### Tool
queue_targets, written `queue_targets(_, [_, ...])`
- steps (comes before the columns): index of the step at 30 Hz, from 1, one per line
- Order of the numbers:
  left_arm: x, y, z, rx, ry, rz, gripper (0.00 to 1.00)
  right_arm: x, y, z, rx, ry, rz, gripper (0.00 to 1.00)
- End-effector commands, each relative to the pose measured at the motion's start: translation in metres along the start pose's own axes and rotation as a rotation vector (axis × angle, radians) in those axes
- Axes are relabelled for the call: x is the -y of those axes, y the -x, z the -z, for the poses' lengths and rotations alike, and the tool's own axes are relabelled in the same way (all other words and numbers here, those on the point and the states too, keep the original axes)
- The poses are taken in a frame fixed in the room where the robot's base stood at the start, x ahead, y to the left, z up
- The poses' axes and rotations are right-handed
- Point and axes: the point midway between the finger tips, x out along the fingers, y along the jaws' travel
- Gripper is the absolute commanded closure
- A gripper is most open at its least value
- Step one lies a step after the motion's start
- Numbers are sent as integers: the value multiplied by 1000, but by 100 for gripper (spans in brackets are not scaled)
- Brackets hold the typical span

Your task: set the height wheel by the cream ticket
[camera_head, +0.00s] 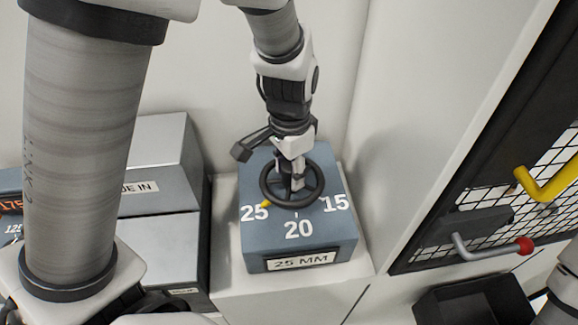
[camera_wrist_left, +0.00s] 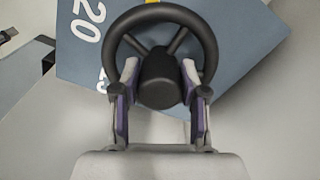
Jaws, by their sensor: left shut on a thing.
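The black height wheel (camera_head: 265,190) lies flat on top of a blue-grey box (camera_head: 253,228) marked 25, 20 and 15. A yellow pointer (camera_head: 265,204) beside the wheel is at the 25. A cream ticket (camera_head: 300,261) on the box's front reads "25 MM". My left gripper (camera_head: 297,181) reaches down onto the wheel's centre. In the left wrist view its fingers (camera_wrist_left: 158,92) are shut on the hub of the wheel (camera_wrist_left: 157,68), inside the rim. My right gripper is not in view.
Grey boxes (camera_head: 160,235) with labels stand left of the wheel box. At right are a mesh-windowed dark panel (camera_head: 470,195), a yellow handle (camera_head: 548,186), a red-tipped lever (camera_head: 490,250) and a black bin (camera_head: 470,305). A pale wall stands close behind.

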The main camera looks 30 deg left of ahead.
Motion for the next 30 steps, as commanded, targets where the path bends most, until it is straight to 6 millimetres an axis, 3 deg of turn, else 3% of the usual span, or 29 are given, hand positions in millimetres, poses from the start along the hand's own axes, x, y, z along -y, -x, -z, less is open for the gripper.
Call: queue_targets(30, [-2, 3, 1, 0, 896, 0, 92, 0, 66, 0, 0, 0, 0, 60])
